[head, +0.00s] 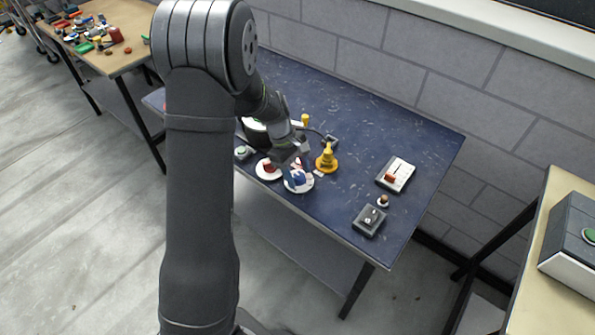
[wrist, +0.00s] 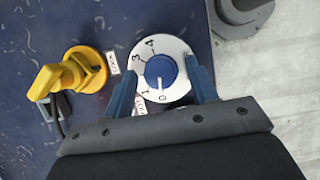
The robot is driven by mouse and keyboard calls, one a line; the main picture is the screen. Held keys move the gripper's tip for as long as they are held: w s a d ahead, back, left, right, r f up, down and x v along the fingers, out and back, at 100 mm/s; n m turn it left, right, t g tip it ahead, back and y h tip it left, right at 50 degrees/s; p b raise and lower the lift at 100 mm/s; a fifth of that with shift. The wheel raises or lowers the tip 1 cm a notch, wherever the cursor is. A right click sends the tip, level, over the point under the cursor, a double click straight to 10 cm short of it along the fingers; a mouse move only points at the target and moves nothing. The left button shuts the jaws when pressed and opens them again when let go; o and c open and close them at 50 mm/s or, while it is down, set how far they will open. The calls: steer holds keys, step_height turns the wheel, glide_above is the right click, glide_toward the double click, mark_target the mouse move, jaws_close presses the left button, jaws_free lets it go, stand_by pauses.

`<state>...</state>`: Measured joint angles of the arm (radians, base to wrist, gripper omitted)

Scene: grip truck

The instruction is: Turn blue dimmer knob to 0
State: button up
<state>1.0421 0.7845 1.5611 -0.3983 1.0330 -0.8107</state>
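The blue dimmer knob (wrist: 158,70) sits on a round white dial (wrist: 183,55) marked with digits. A white pointer line on the knob points toward the bottom of the wrist view, close to the 0 mark. In the head view the blue knob (head: 298,177) is near the table's front edge, just below my gripper (head: 292,160). In the wrist view the two blue fingers of my gripper (wrist: 162,90) stand apart on either side of the dial, with visible gaps to the knob.
A yellow rotary handle (wrist: 82,70) stands left of the dial in the wrist view. In the head view a red knob on a white disc (head: 268,169) is close on the left. A switch box (head: 396,174) and a grey key box (head: 369,220) are on the right of the blue table (head: 400,120).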

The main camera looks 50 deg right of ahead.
steer(key=v, duration=1.7)
steer(key=shift+w+r, duration=0.15)
steer(key=x, duration=1.7)
